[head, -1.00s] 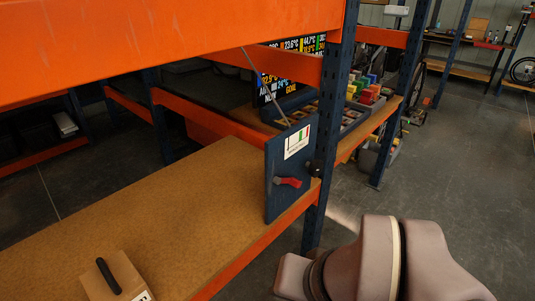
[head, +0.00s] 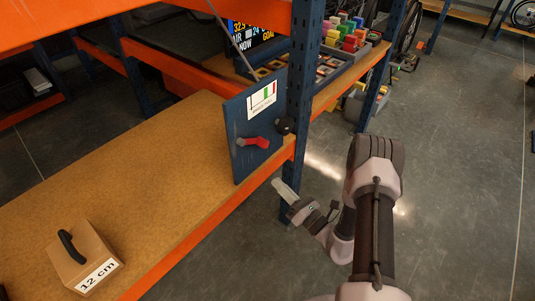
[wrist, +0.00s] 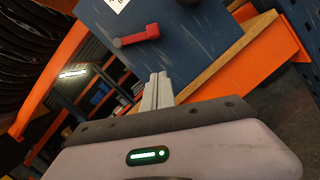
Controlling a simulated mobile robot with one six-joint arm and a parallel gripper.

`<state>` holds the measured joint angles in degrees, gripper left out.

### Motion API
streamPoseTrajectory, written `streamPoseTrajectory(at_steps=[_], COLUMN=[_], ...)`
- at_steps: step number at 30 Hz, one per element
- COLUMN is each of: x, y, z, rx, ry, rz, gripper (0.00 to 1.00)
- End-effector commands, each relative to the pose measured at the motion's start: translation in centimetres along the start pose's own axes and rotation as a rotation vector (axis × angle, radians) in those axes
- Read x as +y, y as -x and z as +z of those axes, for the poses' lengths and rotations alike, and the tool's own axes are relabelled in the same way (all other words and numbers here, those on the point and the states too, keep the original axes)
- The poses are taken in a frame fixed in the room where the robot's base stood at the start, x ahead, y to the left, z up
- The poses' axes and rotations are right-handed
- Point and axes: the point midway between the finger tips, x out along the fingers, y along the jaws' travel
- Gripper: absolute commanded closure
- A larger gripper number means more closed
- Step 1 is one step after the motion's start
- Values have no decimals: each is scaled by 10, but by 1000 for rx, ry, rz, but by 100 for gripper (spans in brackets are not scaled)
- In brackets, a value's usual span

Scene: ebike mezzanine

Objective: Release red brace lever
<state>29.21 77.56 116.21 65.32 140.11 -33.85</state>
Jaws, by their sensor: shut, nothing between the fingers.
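The red brace lever (head: 254,142) sits on the face of a blue upright panel (head: 241,115), which stands on the wooden shelf near the rack post. The lever lies roughly level, with a grey pivot at its left end in the head view. In the wrist view the red lever (wrist: 137,36) is above and slightly left of my fingertips, on the blue panel (wrist: 195,45). My gripper (head: 279,186) is in front of and below the panel, apart from the lever. In the wrist view my gripper (wrist: 159,78) is shut and empty.
A box marked 12 cm (head: 84,258) with a black handle stands on the shelf (head: 150,160). The orange beam (head: 210,222) edges the shelf, and a blue post (head: 300,90) stands beside the panel. A black knob (head: 284,125) sticks out there.

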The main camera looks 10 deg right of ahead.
Motion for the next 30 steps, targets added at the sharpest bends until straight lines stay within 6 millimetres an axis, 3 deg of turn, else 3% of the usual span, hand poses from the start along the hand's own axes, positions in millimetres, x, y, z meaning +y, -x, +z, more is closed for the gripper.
streamPoseTrajectory(at_steps=[12,19,30], x=[2,2,2], y=[-88,-94,-95], z=[2,33,38], rx=[0,0,3], ry=[2,0,-1], rz=[8,6,6], gripper=[100,100,100])
